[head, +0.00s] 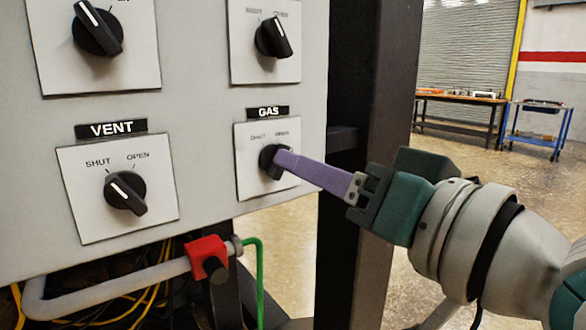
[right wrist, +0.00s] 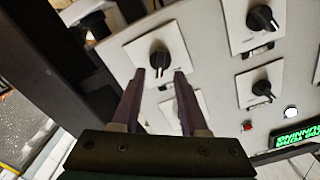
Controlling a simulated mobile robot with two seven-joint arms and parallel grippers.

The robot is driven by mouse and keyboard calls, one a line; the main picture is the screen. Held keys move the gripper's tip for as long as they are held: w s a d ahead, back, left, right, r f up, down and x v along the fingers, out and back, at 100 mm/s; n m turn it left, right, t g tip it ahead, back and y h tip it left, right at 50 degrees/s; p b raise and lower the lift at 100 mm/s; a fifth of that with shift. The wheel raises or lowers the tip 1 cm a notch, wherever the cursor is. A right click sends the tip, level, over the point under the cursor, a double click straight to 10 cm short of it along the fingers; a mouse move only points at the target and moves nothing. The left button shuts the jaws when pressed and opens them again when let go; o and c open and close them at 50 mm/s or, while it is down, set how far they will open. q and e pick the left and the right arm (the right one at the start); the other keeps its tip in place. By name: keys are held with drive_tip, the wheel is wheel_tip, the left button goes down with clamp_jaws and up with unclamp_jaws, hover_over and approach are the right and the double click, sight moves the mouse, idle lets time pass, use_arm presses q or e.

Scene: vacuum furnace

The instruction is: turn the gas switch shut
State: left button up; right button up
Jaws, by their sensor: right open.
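The gas switch (head: 267,157) is a black knob on a white plate under the GAS label (head: 268,112), at the panel's lower right. My right gripper (head: 282,159) reaches it from the right, its purple finger covering part of the knob and hiding its pointer in the head view. In the right wrist view the gas knob (right wrist: 160,61) shows just ahead of and between the fingertips of my right gripper (right wrist: 159,74). The jaws are open, a finger on either side with small gaps; contact cannot be told. My left gripper is not in view.
The VENT knob (head: 126,193) is to the left on the same panel, with two more knobs above. A dark post (head: 372,100) stands right of the panel. A green display (right wrist: 297,134) shows in the wrist view.

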drive_tip(key=shift+x, duration=1.6)
drive_tip(key=shift+c, duration=0.4)
clamp_jaws()
